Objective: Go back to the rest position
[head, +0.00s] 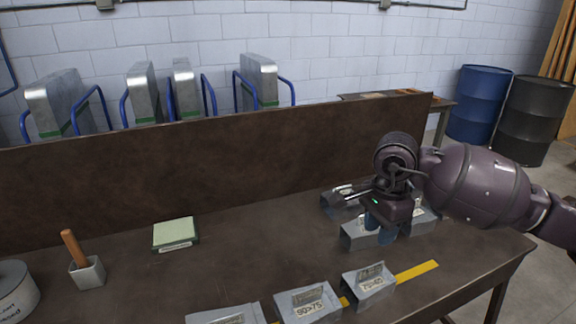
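My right arm comes in from the right edge. Its gripper (380,228) points down over a group of grey sheet-metal duct pieces at the right end of the brown workbench (230,265). Its two bluish fingers show apart, with no piece clearly held between them. One duct piece (355,236) lies just left of the fingers, and another (424,222) lies to their right. The gripper hides part of this group, and I cannot tell whether the fingers touch a piece. My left gripper is not in view.
Labelled metal pieces (308,303) (369,283) line the front edge by a yellow strip (416,271). A green pad (175,233), a cup with a wooden handle (87,272) and a round tin (15,293) stand left. A brown back panel (200,180) rises behind; the bench middle is clear.

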